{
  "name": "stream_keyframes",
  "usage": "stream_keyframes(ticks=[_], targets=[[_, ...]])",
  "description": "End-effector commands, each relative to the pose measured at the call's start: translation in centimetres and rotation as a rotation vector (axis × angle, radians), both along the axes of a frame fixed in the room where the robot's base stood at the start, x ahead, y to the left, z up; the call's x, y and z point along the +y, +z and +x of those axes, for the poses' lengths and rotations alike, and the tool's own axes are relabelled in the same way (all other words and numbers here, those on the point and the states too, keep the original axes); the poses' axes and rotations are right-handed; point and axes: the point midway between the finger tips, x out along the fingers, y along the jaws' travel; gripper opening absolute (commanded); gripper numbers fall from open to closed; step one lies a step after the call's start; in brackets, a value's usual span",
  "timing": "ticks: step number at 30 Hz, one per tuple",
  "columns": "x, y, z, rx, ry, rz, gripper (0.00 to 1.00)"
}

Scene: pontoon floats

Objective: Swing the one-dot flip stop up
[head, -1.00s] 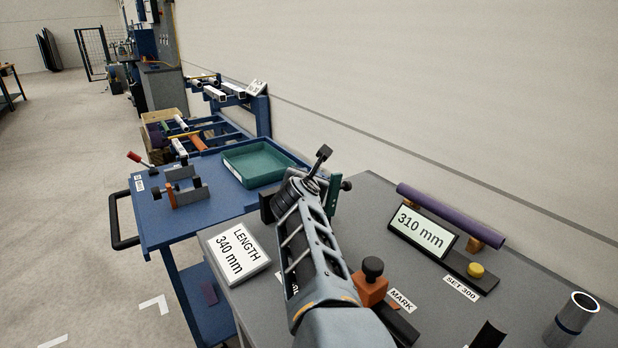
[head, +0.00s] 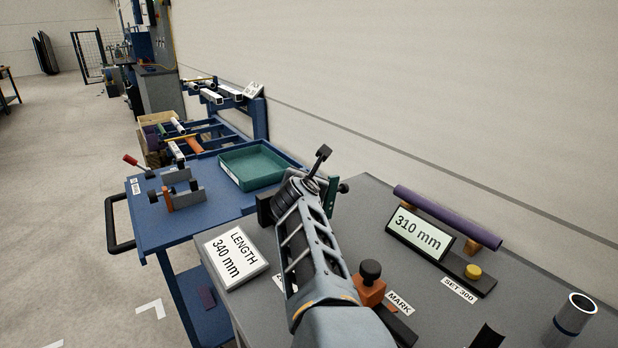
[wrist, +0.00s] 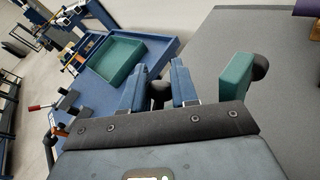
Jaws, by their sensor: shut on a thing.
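My gripper (wrist: 159,88) shows in the wrist view with its two blue fingers close together. They are shut on a dark round knob (wrist: 159,94), which looks like the handle of a flip stop. A green block (wrist: 236,76) with a black knob (wrist: 260,66) stands to the right of the fingers, apart from them. In the head view a green piece (head: 332,198) with a black knob (head: 344,187) shows just right of my wrist. My fingers and the held knob are hidden there behind my arm. I cannot see dot marks on either stop.
The grey bench carries a 340 mm length sign (head: 236,257), an orange block with a black knob (head: 369,284), a 310 mm display (head: 419,232), a purple tube (head: 447,216) and a grey tube (head: 575,319). A blue cart (head: 208,215) with a green tray (head: 252,166) stands beyond.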

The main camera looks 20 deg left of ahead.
Motion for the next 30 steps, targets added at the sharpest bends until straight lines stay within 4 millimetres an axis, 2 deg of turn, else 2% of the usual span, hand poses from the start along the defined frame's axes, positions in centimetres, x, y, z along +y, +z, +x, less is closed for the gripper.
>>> stream_keyframes(ticks=[1,9,10,15,30], targets=[[-1.08,0.81,0.78,-0.011,-0.016,-0.001,0.00],[-1.09,0.78,0.77,-0.011,-0.016,-0.002,0.00],[-1.09,0.78,0.77,-0.011,-0.016,-0.002,0.31],[-1.06,0.80,0.76,-0.011,-0.016,-0.001,0.48],[-0.85,0.28,0.51,-0.004,-0.013,-0.001,0.48]])
